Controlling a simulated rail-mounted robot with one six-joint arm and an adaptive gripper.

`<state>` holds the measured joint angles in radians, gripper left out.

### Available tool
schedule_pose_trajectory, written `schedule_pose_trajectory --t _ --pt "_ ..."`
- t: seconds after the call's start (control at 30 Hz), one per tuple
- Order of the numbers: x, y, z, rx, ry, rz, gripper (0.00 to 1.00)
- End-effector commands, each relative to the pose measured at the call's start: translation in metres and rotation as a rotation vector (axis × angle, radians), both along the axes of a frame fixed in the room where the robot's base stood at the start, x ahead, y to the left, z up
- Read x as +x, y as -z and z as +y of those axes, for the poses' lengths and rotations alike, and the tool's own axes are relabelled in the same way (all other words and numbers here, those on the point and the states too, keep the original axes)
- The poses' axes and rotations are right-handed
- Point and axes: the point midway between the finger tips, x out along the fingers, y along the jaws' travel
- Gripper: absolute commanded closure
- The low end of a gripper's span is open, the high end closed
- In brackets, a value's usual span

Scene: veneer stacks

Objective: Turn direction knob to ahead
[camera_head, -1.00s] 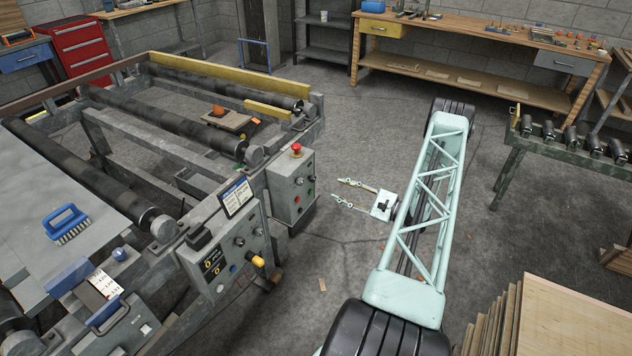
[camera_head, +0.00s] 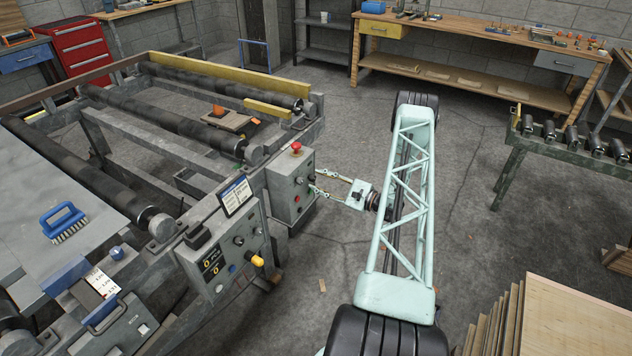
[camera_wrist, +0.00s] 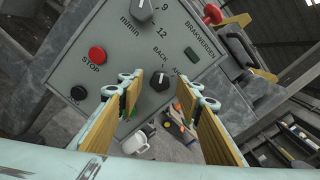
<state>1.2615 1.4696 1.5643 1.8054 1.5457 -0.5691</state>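The grey control box (camera_head: 286,192) stands at the right side of the roller machine. In the wrist view its panel (camera_wrist: 110,52) carries a dark direction knob (camera_wrist: 159,80), with "BACK" above it and a partly hidden label starting with "A" at its right. Where the knob points is too small to tell. My gripper (camera_head: 315,181) is open and empty, its two fingers close to the box's right face. In the wrist view my gripper (camera_wrist: 160,88) has its wood-coloured finger pads on either side of the knob, apart from it. Whether the tips reach the panel cannot be told.
Near the knob are a speed knob (camera_wrist: 141,9) marked 9 and 12, a red STOP button (camera_wrist: 97,54) and a black button (camera_wrist: 78,93). A red emergency button (camera_head: 296,148) tops the box. A second panel (camera_head: 222,256) stands nearer. Floor right of the box is open.

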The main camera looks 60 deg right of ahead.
Motion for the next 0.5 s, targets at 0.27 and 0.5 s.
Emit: schedule_pose_trajectory --t 0.27,0.5 --pt "0.014 0.0 0.001 0.0 -0.001 0.0 0.68" --pt "0.014 0.0 0.001 0.0 0.0 0.0 0.68"
